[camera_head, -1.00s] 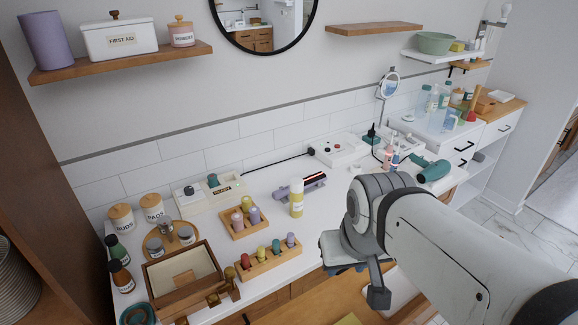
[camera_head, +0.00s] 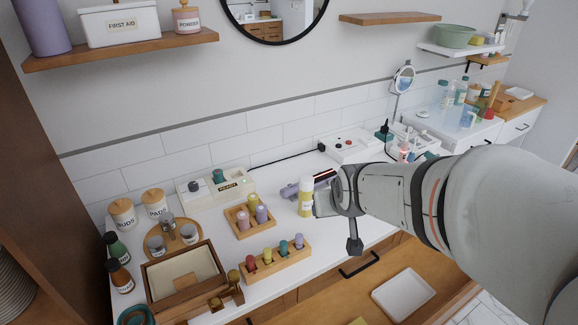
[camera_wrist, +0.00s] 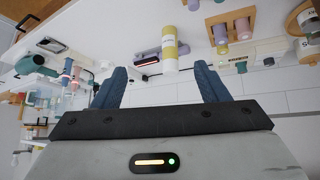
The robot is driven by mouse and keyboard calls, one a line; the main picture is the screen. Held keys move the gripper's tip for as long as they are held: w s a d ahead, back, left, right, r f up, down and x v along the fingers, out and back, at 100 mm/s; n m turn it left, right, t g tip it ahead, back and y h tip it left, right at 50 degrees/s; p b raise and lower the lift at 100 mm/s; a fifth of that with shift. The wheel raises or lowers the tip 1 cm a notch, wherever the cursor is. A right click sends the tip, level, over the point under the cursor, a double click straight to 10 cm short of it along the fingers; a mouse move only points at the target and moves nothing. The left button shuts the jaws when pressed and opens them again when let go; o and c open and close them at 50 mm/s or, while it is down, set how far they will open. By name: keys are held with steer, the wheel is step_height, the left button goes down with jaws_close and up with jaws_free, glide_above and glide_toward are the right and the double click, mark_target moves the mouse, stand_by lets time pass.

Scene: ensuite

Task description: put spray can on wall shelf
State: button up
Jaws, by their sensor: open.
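The spray can (camera_head: 306,200), yellow with a pale cap, stands upright on the white counter. My gripper (camera_head: 333,203) is right beside it on the right, open and empty. In the wrist view the can (camera_wrist: 170,48) appears upside down, ahead of and between the two spread blue fingers of my gripper (camera_wrist: 160,82); contact cannot be told. Wall shelves show in the head view: a wooden one (camera_head: 120,51) at upper left with boxes and jars, a bare wooden one (camera_head: 390,18) at upper middle, and a white one (camera_head: 450,48) at upper right.
A purple-handled styling tool (camera_head: 289,190) lies just behind the can. A wooden holder with small bottles (camera_head: 236,228) and a rack of colored bottles (camera_head: 262,273) stand to the left. A white box with buttons (camera_head: 350,146) is behind.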

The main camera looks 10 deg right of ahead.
mark_target(305, 180)
steer(key=w+f+t+y+b, duration=0.1)
steer(key=w+f+t+b, duration=0.1)
steer(key=w, duration=0.4)
steer(key=w+f+t+b, duration=0.1)
steer(key=w+f+t, duration=0.3)
steer(key=w+f, duration=0.2)
steer(key=w+f+n+t+y+b, duration=0.1)
steer(key=w+f+t+b, duration=0.1)
steer(key=w+f, duration=0.3)
steer(key=shift+w+t+y+b, duration=0.3)
steer(key=shift+w+t, duration=0.3)
steer(key=shift+w, duration=0.15)
steer(key=shift+w+a+f+t, duration=0.15)
steer(key=shift+f+t, duration=0.1)
steer(key=shift+t, duration=0.15)
steer(key=shift+y, duration=0.3)
steer(key=w, duration=0.2)
steer(key=w+a+p, duration=0.1)
steer(key=w, duration=0.2)
steer(key=w+p, duration=0.1)
steer(key=w, duration=0.1)
steer(key=shift+w+a+r, duration=0.2)
steer(key=shift+w, duration=0.1)
jaws_close()
